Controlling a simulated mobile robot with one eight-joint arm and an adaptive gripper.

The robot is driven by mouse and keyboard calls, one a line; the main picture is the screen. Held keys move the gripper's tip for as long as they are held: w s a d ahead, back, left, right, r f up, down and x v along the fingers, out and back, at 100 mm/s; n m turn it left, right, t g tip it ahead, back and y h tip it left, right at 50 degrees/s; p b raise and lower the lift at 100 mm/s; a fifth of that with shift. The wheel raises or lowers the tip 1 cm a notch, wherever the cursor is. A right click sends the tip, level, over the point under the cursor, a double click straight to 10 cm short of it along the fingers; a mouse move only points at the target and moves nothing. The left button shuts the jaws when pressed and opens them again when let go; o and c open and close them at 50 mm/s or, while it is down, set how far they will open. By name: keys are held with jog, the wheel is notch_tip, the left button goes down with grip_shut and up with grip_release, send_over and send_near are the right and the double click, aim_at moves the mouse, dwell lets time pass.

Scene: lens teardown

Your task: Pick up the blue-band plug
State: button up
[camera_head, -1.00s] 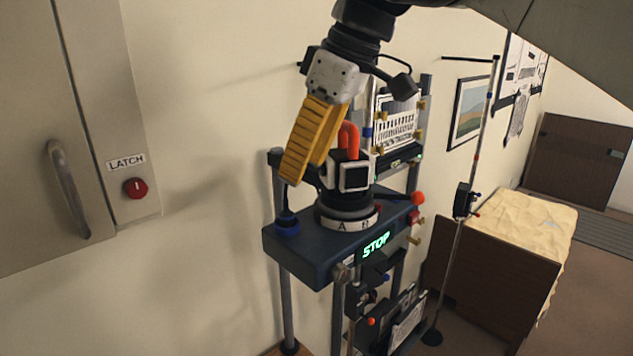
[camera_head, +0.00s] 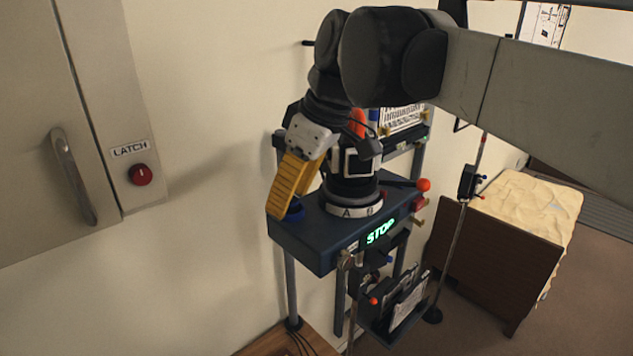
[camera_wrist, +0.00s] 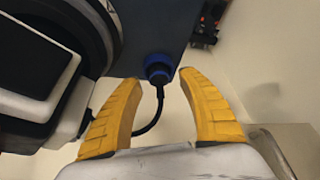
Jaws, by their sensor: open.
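The blue-band plug (camera_wrist: 158,70) shows in the wrist view as a dark body with a blue ring, seated at the edge of the dark platform, with a black cable curving away from it. It lies between and slightly beyond the fingertips of my open gripper (camera_wrist: 160,80), and the jaws look empty. In the head view the plug (camera_head: 296,210) is at the platform's left corner, mostly hidden behind the yellow fingers of my gripper (camera_head: 279,208), which point down at that corner.
The dark platform (camera_head: 310,240) carries a round-based unit (camera_head: 355,190) close right of my gripper. A red-knobbed lever (camera_head: 423,185) sticks out at right. A wall cabinet (camera_head: 50,120) with a latch button (camera_head: 141,174) is at left. Bare wall separates it from the stand.

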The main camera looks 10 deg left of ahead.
jog(key=shift+w+a+f, duration=0.1)
jog(key=shift+f, duration=0.1)
jog(key=shift+c, duration=0.2)
grip_shut()
jog(key=shift+r, duration=0.2)
notch_tip(320, 180, up, 10)
jog(key=shift+f+b, duration=0.1)
jog(key=shift+b, duration=0.6)
